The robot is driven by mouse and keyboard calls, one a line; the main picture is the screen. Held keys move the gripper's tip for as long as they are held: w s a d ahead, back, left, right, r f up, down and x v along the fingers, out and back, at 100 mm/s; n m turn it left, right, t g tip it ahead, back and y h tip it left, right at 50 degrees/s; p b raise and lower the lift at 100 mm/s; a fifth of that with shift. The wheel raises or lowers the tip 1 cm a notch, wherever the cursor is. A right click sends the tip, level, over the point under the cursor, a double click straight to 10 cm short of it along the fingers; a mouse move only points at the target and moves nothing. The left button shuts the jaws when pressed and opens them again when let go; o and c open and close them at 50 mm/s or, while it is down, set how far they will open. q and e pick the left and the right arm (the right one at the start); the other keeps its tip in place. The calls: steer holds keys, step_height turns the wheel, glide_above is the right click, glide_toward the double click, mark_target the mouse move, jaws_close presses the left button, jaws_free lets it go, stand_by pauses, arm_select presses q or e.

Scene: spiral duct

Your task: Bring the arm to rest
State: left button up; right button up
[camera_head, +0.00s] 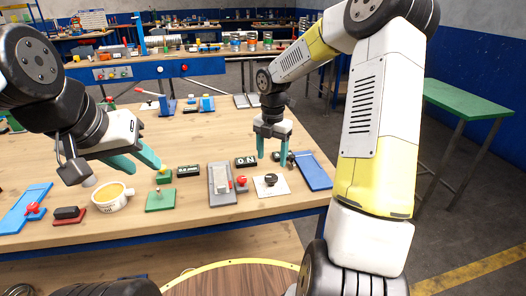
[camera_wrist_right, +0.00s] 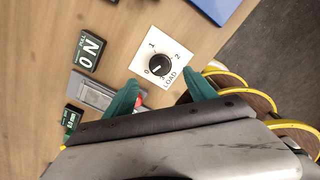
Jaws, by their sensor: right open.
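My right gripper (camera_head: 271,145) hangs over the right part of the wooden table with its teal fingers apart and nothing between them. In the right wrist view its two fingers (camera_wrist_right: 164,98) are spread below a white plate (camera_wrist_right: 172,45) with a black rotary knob (camera_wrist_right: 160,65) marked LOAD. The knob shows in the head view (camera_head: 270,179) just in front of that gripper. My left gripper (camera_head: 142,165) is at the left above the table, its teal fingers apart, with no object seen between them.
A green side table (camera_head: 468,97) stands at right.

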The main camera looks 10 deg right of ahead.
steer(key=s+a+r+m+t+y, duration=0.1)
steer(key=s+r+m+t, duration=0.2)
steer(key=s+r+m, duration=0.6)
steer(key=s+a+r+m+t+y, duration=0.1)
steer(key=s+r+m+t, duration=0.2)
steer(key=s+r+m, duration=0.6)
steer(key=s+m, duration=0.6)
steer(key=m, duration=0.3)
steer(key=shift+s+r, duration=0.15)
steer(key=shift+s, duration=0.1)
